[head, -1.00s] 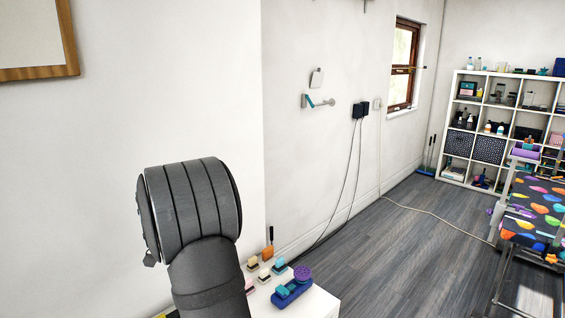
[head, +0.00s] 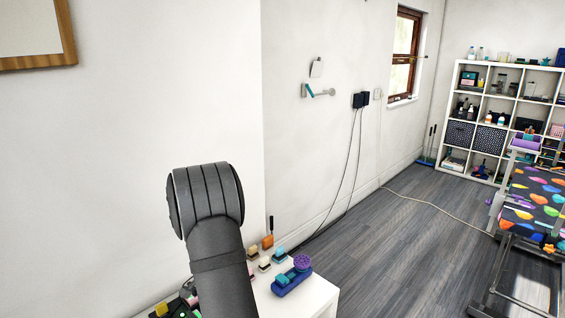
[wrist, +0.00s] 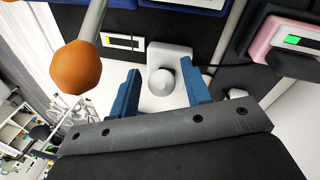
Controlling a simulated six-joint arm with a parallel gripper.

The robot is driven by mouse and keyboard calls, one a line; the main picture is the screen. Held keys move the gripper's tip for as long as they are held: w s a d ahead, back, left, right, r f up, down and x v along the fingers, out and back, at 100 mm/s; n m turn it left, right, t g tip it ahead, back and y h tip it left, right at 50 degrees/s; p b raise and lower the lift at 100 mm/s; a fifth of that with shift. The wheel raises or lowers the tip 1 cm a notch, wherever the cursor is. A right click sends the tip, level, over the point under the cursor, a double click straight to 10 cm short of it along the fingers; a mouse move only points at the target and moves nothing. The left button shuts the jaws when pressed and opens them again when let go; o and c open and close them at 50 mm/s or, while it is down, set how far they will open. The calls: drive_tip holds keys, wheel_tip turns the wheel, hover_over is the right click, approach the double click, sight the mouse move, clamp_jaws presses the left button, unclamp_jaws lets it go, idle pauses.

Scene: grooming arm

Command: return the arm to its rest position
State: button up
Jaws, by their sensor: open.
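My arm (head: 217,265) rises at the lower left of the head view, in front of the white wall; a thick ribbed joint tops it. My gripper (wrist: 162,72) does not show in the head view. In the wrist view its two blue fingers are spread apart, with nothing held between them. A pale grey fitting with a round knob (wrist: 162,82) appears beyond the gap between the fingers. I cannot tell how far away it is. An orange ball-shaped end on a rod (wrist: 76,67) is left of the fingers.
A white table (head: 312,298) beside my arm carries a blue tool with a purple round top (head: 292,276) and several small brushes. A pink device with a green screen (wrist: 288,40) is at the wrist view's upper right. Open floor (head: 405,240) lies right; a colourful-topped table (head: 537,195) stands beyond.

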wheel_tip(320, 180, up, 18)
drive_tip(key=w+a, duration=0.2)
drive_tip(key=a, duration=0.1)
drive_tip(key=s+a+f+n+t+h, duration=0.1)
drive_tip(key=s+f+n+t, duration=0.3)
drive_tip(key=n, duration=0.7)
drive_tip(key=shift+s+a+f+n+h, duration=0.35)
drive_tip(key=shift+s+f+h, duration=0.15)
drive_tip(key=shift+s+f, duration=0.35)
drive_tip(key=shift+w, duration=0.1)
drive_tip(key=w+d+r+m+g+y, duration=0.2)
drive_tip(key=w+r+m+g, duration=0.25)
drive_tip(key=m, duration=0.65)
drive_tip(key=x, duration=0.6)
drive_tip(key=shift+w+m, duration=0.3)
drive_tip(key=shift+m, duration=0.05)
